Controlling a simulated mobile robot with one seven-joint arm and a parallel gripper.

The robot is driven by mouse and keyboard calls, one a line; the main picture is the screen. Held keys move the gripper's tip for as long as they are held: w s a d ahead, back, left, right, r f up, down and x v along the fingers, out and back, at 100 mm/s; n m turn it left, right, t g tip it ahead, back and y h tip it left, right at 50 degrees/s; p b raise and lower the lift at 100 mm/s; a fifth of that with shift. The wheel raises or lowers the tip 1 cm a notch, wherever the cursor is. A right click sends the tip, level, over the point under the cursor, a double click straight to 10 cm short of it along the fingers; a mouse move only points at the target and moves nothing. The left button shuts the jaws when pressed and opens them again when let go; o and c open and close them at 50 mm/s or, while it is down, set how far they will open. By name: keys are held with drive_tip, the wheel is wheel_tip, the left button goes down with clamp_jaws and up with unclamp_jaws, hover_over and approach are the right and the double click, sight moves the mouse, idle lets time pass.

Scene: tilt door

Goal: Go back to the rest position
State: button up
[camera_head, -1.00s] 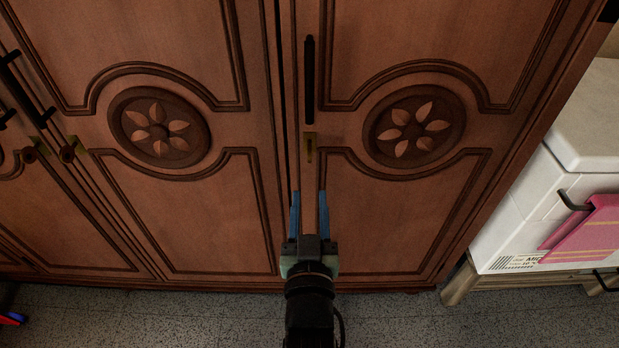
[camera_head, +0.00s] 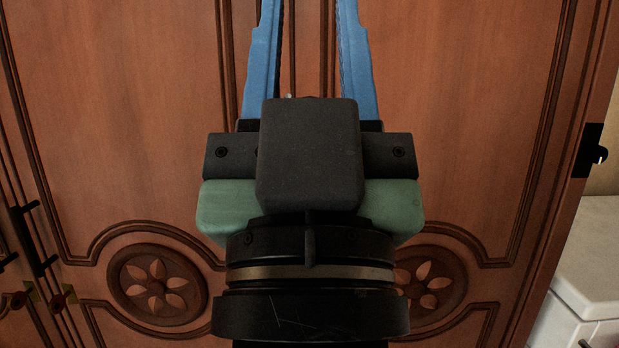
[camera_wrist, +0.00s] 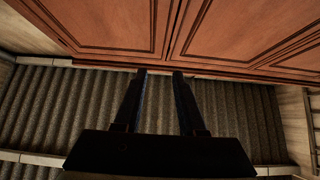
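My gripper (camera_head: 308,40) is large in the middle of the head view, raised in front of the wooden cabinet (camera_head: 150,100). Its two blue fingers point up and stand apart with nothing between them. In the wrist view my gripper (camera_wrist: 158,75) also shows spread, empty fingers, with the cabinet doors (camera_wrist: 125,25) beyond the tips. The doors look closed. My gripper hides the middle of the cabinet, including part of the right carved flower (camera_head: 432,280).
A white cabinet or appliance (camera_head: 595,260) stands at the right. A dark metal fitting (camera_head: 590,150) is on the cabinet's right edge. Dark handles (camera_head: 32,240) are at the left. The wrist view shows a ribbed dark surface (camera_wrist: 60,110) below the doors.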

wheel_tip(320, 180, up, 17)
drive_tip(key=s+p, duration=0.1)
drive_tip(key=p, duration=1.5)
drive_tip(key=shift+r, duration=0.15)
